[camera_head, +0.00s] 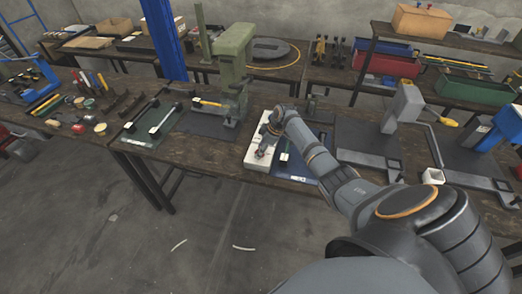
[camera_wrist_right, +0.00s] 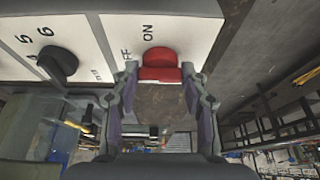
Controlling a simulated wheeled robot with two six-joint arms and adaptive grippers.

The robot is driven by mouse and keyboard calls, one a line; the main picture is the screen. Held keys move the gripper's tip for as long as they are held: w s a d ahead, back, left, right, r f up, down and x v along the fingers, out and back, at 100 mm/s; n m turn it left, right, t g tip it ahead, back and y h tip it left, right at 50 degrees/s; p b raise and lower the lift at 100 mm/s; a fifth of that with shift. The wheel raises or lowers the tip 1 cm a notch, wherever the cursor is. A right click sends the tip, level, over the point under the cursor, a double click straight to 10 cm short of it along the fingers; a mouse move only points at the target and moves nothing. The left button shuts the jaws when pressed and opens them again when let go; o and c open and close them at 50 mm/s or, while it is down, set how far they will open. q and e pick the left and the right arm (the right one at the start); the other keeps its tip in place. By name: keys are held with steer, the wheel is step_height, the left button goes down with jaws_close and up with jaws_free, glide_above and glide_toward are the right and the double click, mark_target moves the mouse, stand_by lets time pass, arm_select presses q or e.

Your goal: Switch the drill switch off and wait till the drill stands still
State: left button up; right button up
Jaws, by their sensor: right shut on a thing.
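The drill switch (camera_wrist_right: 160,57) is a red knob on a white panel (camera_wrist_right: 107,12) in the right wrist view. "ON" is printed above it and part of "OFF" shows to its left. I cannot tell which mark it is turned to. My right gripper (camera_wrist_right: 160,76) is shut on the red switch, one finger on each side. In the head view my right gripper (camera_head: 265,146) is at the white control box (camera_head: 254,160) on the bench, and the arm hides part of the box. No turning drill is clearly visible. My left gripper is not in view.
A black knob (camera_wrist_right: 58,62) with numbers sits on the same panel. A tall green machine (camera_head: 235,60) stands behind the box. A blue mat (camera_head: 310,168) lies beside the box. The floor in front is clear.

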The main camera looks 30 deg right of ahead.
steer(key=o, duration=1.2)
steer(key=shift+c, duration=0.2)
steer(key=v, duration=1.2)
